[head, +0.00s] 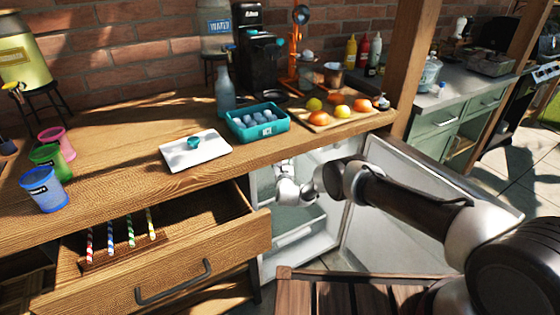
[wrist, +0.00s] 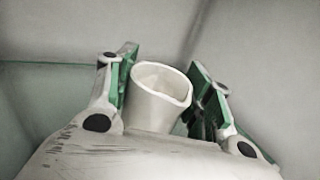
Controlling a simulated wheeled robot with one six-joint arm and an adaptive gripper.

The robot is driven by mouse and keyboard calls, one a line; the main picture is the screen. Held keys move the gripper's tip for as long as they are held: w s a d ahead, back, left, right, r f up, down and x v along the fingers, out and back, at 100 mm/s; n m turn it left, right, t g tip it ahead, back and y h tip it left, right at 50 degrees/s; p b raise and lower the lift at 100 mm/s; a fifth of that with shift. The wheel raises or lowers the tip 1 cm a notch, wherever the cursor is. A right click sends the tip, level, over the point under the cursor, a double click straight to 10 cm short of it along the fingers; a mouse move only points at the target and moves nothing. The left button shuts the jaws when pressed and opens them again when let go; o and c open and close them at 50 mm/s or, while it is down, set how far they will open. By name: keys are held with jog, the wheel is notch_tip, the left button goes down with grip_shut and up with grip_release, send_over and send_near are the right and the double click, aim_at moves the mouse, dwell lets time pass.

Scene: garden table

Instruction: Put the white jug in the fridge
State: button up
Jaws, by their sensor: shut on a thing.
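The white jug (wrist: 158,108) shows in the wrist view as a pale round rim and body between the two green-padded fingers. My gripper (wrist: 163,65) is shut on it. The fridge (head: 331,237) is under the counter in the head view, with its door (head: 388,236) standing open to the right. My arm reaches into the fridge's upper part, and my gripper (head: 287,183) is inside the opening, above a glass shelf (head: 303,220). The jug cannot be made out clearly in the head view. Whether its base touches a shelf is hidden.
An open drawer (head: 205,262) with striped candles sticks out left of the fridge. The counter edge is just above my gripper. A slatted wooden surface (head: 345,295) is in front of the fridge. On the counter are a teal crate (head: 258,134), a white board (head: 185,160) and a fruit board (head: 325,123).

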jog(key=shift+f, duration=0.1)
jog(key=shift+a+f, duration=0.1)
jog(key=shift+f, duration=0.25)
jog(key=shift+f, duration=0.1)
jog(key=o, duration=1.3)
jog(key=shift+r, duration=0.7)
jog(key=s, duration=0.4)
jog(key=s+d, duration=0.1)
jog(key=s, duration=0.3)
jog(key=s+d, duration=0.1)
jog(key=s, duration=0.3)
jog(key=shift+f, duration=0.1)
